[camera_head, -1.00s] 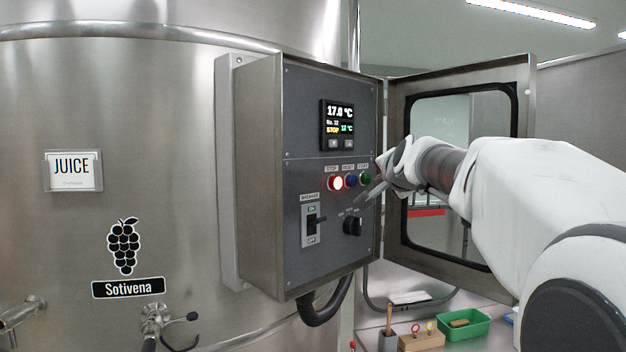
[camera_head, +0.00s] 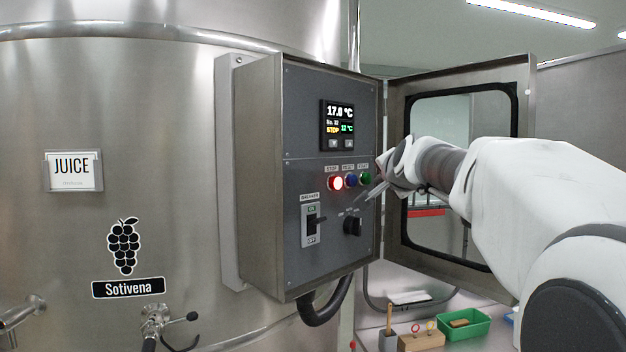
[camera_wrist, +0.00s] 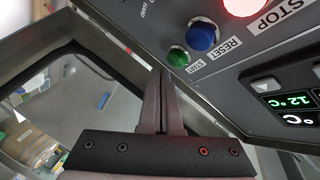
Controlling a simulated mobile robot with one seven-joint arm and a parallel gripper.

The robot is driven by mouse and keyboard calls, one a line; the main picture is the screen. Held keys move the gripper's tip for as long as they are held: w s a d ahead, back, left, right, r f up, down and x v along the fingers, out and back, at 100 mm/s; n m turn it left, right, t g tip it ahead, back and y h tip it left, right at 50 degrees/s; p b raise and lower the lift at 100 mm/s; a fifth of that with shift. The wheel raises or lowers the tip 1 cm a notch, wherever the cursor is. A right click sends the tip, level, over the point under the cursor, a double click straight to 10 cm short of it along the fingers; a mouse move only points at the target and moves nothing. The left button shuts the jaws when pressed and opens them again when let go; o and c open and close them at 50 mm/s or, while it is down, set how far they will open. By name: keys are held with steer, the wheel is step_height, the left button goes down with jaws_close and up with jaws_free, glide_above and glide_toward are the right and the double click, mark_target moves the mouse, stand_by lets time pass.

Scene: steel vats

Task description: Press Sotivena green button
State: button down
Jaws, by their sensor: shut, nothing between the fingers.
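The Sotivena control box (camera_head: 305,240) is open on the steel vat. Its green START button (camera_head: 366,178) is at the right end of the button row and also shows in the wrist view (camera_wrist: 177,57). Beside it are the blue RESET button (camera_head: 351,180) and the lit red STOP button (camera_head: 336,183). My gripper (camera_head: 372,192) is in front of the panel, close to the green button. In the wrist view its shut fingers (camera_wrist: 160,80) point at the panel edge beside the green button. I cannot tell whether they touch the panel. The display (camera_head: 338,125) reads 17.0 °C and STOP.
The box door (camera_head: 395,230) stands open to the right, close behind my arm. A breaker switch (camera_head: 311,222) and a black knob (camera_head: 353,225) are below the buttons. A green bin (camera_head: 480,325) and a wooden block (camera_head: 420,342) are on a surface at lower right.

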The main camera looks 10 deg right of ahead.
steer(key=shift+w+a+p, duration=0.2)
steer(key=shift+w+p, duration=0.1)
steer(key=shift+w, duration=0.1)
steer(key=shift+w+a+p, duration=0.3)
stand_by(1.1)
steer(key=shift+d, duration=0.1)
steer(key=shift+s+d+b, duration=0.35)
steer(key=shift+s+b, duration=0.3)
